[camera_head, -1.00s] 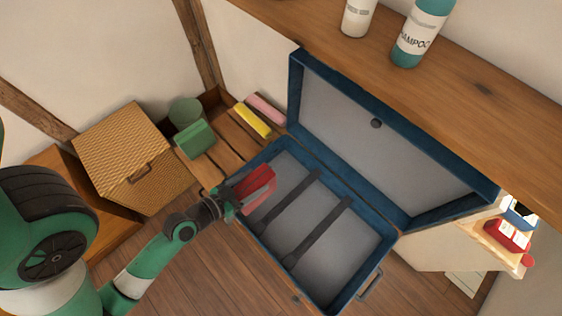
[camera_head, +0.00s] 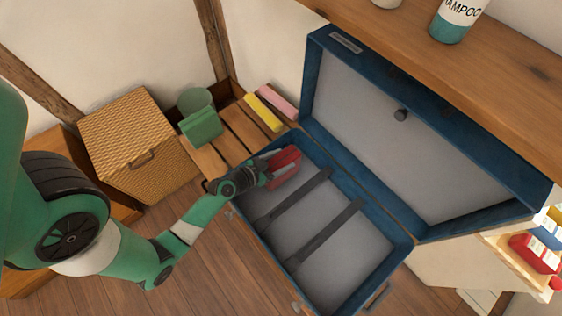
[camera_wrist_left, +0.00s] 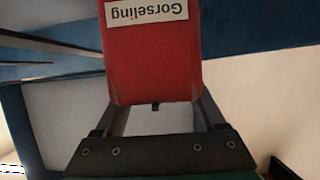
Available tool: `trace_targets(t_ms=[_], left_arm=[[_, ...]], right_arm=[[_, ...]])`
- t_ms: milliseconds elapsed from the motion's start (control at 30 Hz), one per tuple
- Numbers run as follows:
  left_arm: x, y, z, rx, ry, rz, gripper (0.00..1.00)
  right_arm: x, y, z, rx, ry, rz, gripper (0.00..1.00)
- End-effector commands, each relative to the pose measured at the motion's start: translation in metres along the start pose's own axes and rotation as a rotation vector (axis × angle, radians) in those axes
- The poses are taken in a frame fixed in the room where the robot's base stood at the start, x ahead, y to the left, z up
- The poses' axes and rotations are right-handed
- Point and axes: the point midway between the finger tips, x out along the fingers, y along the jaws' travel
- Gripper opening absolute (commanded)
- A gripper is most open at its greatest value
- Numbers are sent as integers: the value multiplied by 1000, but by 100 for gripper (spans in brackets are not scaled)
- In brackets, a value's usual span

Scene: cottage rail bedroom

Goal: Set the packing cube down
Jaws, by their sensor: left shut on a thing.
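My left gripper (camera_head: 264,171) is shut on a red packing cube (camera_head: 285,166), over the far left end of the open blue suitcase (camera_head: 385,280). In the left wrist view the cube (camera_wrist_left: 152,62) sits between the two fingers and bears a white label reading "Gorseling", upside down in that view. The suitcase base has a grey lining with two dark straps and is otherwise empty. I cannot tell whether the cube touches the suitcase floor. My right gripper is not in view.
The suitcase lid (camera_head: 400,130) stands open behind the base, below a wooden shelf (camera_head: 450,75) with a shampoo bottle (camera_head: 458,18). Left of it, a slatted bench (camera_head: 235,148) holds green, yellow and pink items. A wicker box (camera_head: 135,140) stands further left.

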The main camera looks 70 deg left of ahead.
Motion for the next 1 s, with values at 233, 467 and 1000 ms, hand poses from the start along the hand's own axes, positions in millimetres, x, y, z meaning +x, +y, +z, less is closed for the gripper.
trace_targets(t_ms=[233, 467, 1000], left_arm=[[0, 0, -1, 1, 4, -1, 0], [0, 0, 1, 1, 1, 0, 97], [-40, -1, 1, -3, -1, -5, 100]], right_arm=[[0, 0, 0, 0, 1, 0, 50], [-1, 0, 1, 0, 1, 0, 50], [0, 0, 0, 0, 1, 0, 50]])
